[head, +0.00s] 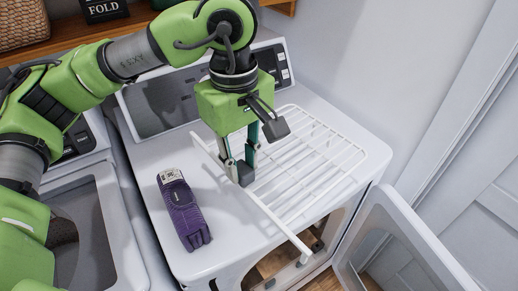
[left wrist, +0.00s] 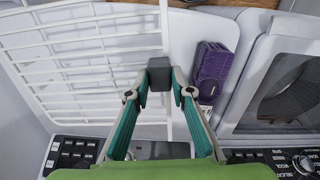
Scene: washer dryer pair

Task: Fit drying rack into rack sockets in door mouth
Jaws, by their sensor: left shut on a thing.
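The white wire drying rack (head: 318,160) is over the dryer's top (head: 225,245), its long front bar running toward the open front. My left gripper (head: 241,172) is shut on this bar near its middle. In the left wrist view, the left gripper (left wrist: 159,76) closes at a small grey block on the bar, with the rack's grid (left wrist: 85,50) to the left. The door mouth (head: 285,262) is below the dryer's front edge and partly hidden by it. I cannot make out the sockets clearly. My right gripper is not in view.
The dryer door (head: 395,245) stands open at the lower right. A purple, labelled item (head: 182,210) lies on the dryer's top, left of the gripper; it also shows in the left wrist view (left wrist: 213,65). The washer (head: 95,225) is at left. A wall rises behind.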

